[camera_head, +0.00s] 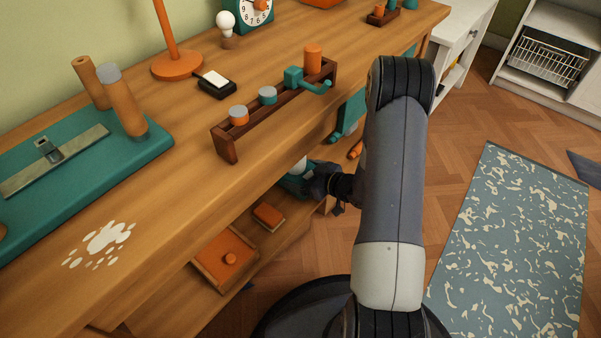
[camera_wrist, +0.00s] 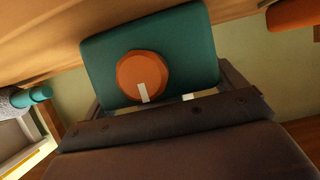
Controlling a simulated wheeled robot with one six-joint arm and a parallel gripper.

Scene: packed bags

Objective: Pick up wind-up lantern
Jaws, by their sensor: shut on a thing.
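The wind-up lantern appears as a teal block with a round orange knob (camera_wrist: 190,45) filling the middle of the wrist view. In the head view only a small teal and white part of it (camera_head: 299,170) shows below the tabletop's front edge. My gripper (camera_head: 320,180) is at its right there, partly hidden by my arm. In the wrist view the dark fingers of my gripper (camera_wrist: 165,92) lie on both sides of the teal block and are shut on it. The lantern's far side is hidden.
The wooden bench top (camera_head: 150,210) overhangs the lantern closely. A rack of pegs (camera_head: 225,145) stands above. Open floor with a patterned mat (camera_head: 515,240) lies right.

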